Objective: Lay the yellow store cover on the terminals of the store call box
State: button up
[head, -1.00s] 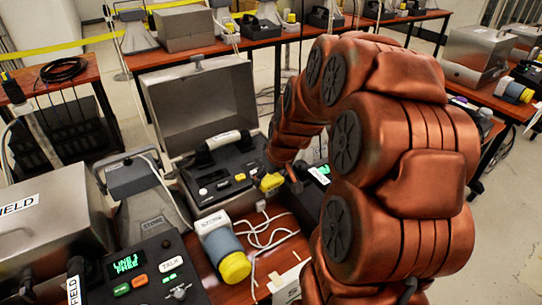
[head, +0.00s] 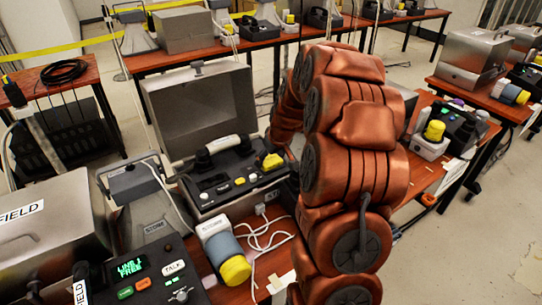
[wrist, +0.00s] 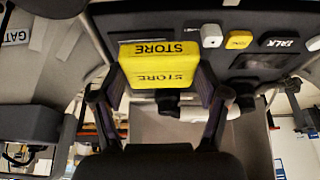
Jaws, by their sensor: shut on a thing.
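The yellow store cover (wrist: 157,66) is a small block marked STORE on two faces. It sits between the two fingers of my gripper (wrist: 160,88), which is shut on it. In the head view the cover (head: 272,160) shows over the right rear of the open call box (head: 215,182), beside my arm. The call box has a raised grey lid, a black panel, a handset and buttons. Its panel (wrist: 262,62) lies close by the cover in the wrist view. I cannot tell whether the cover touches the panel. The terminals are not visible, and my arm hides the gripper in the head view.
A blue-and-yellow connector (head: 228,258) with white cables (head: 262,232) lies in front of the call box. A unit reading LINE 1 FREE (head: 150,280) and a closed grey FIELD case (head: 50,240) stand at left. The raised lid (head: 200,105) stands behind the panel.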

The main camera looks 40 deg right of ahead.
aim_at(270, 158)
jog(key=shift+w+d+f+p, duration=0.1)
jog(key=shift+w+d+p, duration=0.15)
jog(key=shift+w+d, duration=0.55)
jog(key=shift+w+d+f+p, duration=0.15)
jog(key=shift+w+d, duration=0.35)
jog(key=shift+w, duration=0.55)
notch_tip(270, 158, down, 3)
jog(key=shift+r+p, duration=0.1)
jog(key=shift+p, duration=0.6)
jog(key=shift+f, duration=0.3)
jog(key=shift+f, duration=0.15)
jog(key=o, duration=1.3)
jog(key=shift+c, duration=0.2)
